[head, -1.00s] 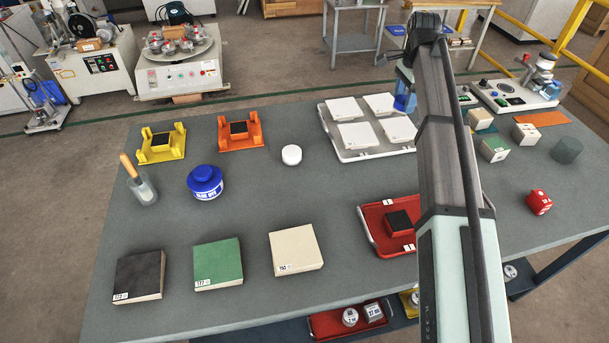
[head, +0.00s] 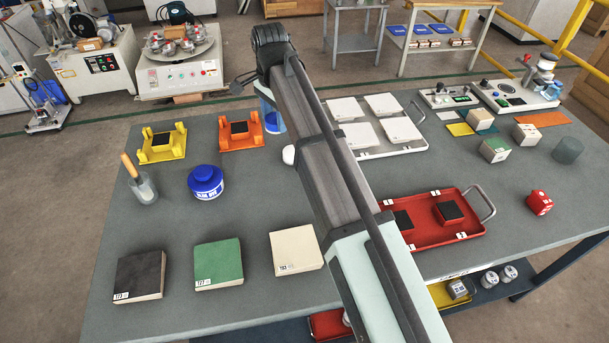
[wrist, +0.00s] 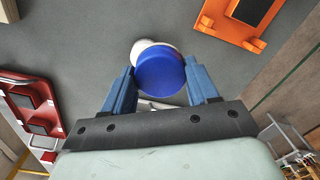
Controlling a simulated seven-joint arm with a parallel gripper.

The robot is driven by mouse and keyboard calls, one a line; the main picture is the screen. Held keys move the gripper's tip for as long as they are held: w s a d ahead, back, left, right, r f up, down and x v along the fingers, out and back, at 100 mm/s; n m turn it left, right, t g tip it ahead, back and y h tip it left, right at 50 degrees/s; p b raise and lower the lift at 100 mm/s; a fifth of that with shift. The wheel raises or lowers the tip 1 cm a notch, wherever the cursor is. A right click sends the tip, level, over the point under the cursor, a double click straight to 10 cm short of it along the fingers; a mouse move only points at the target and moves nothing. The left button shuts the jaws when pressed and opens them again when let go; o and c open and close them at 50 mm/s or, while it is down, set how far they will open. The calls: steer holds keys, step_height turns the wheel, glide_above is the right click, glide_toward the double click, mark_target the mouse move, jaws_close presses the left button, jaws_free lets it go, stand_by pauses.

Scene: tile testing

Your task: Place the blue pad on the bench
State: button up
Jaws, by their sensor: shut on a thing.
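The blue pad (wrist: 160,74) is a round blue disc between my gripper's two blue fingers (wrist: 159,78) in the wrist view. My gripper is shut on it. In the head view my gripper (head: 271,112) is over the grey bench (head: 245,275), just right of the orange holder, with a bit of the dark blue pad (head: 273,126) showing low between the fingers. A round white piece (wrist: 143,47) shows partly behind the pad in the wrist view. In the head view that white piece (head: 288,155) is partly hidden by my arm.
The orange holder (head: 240,146) and yellow holder (head: 161,160) stand to the left. A blue-lidded jar (head: 205,182) is nearer. Black, green and cream blocks line the front. A tray of white tiles (head: 419,147) and a red tray (head: 421,240) are right. Bare bench lies left of my arm.

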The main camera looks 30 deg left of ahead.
steer(key=s+n, duration=0.5)
steer(key=s, duration=0.5)
steer(key=shift+n, duration=0.3)
steer(key=shift+w+d+f, duration=0.1)
steer(key=shift+d+f, duration=0.05)
steer(key=shift+f, duration=1.65)
steer(key=shift+w+d+f, duration=0.1)
steer(key=shift+d+f, duration=0.05)
steer(key=shift+f, duration=1.7)
steer(key=shift+d+f, duration=0.15)
steer(key=shift+f, duration=1.65)
steer(key=shift+f, duration=0.1)
steer(key=o, duration=1.1)
steer(key=shift+c, duration=0.2)
step_height(320, 180, up, 12)
